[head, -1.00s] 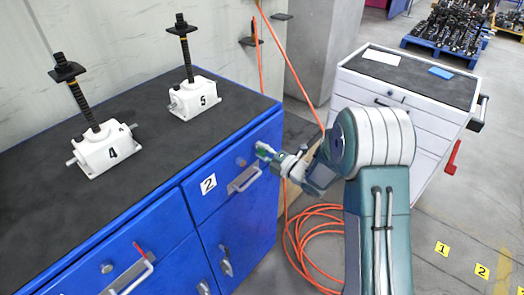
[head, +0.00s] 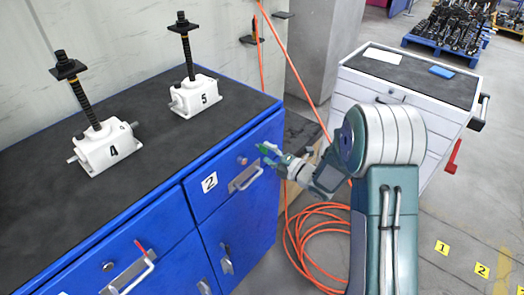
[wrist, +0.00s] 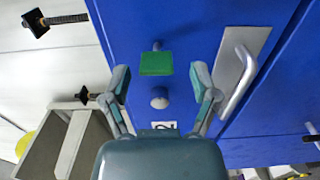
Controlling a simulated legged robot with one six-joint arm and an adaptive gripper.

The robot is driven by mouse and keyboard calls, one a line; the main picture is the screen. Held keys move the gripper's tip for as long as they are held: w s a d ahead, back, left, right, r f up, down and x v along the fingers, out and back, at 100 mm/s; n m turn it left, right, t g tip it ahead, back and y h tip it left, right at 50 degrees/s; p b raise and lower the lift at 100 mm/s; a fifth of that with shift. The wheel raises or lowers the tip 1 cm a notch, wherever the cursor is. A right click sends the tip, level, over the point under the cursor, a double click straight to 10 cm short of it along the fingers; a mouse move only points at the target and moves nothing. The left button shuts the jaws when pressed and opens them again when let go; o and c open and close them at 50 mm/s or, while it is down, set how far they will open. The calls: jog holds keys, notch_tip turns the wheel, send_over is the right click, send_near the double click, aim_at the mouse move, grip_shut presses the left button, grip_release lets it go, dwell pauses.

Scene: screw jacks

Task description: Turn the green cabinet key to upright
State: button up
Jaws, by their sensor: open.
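The green key (wrist: 156,63) shows as a flat green block on the blue cabinet's front in the wrist view, with a short grey stem beside it. Its green head is roughly level across that picture. My gripper (wrist: 161,72) is open, with one finger on each side of the key and a clear gap at both sides. In the head view, the key (head: 267,149) is a small green patch near the right end of the upper drawer, just beyond my gripper (head: 277,158). The fingers look apart from the key. Part of the key's mount is hidden there.
A round lock (wrist: 159,98) and a metal drawer handle (wrist: 238,80) are close to the fingers. White screw jacks 4 (head: 107,150) and 5 (head: 196,97) stand on the cabinet top. An orange hose (head: 300,240) lies below my arm. A white drawer cart (head: 432,122) stands right.

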jog(key=v, duration=0.9)
jog(key=shift+s+d, duration=0.2)
jog(key=shift+s, duration=0.05)
jog(key=s+d+r+m+t+h, duration=0.1)
jog(key=s+d+r+m+h, duration=0.1)
jog(key=d+r+m+h, duration=1)
jog(key=s+a+r+m+g+h, duration=0.1)
jog(key=s+a+r+m+g, duration=0.1)
jog(key=s+m, duration=0.6)
jog(key=s+a+r+m+g+h, duration=0.1)
jog(key=s+m+g, duration=0.3)
jog(key=s, duration=1.3)
jog(key=a+r+m, duration=0.1)
jog(key=m, duration=0.3)
jog(key=shift+m, duration=0.3)
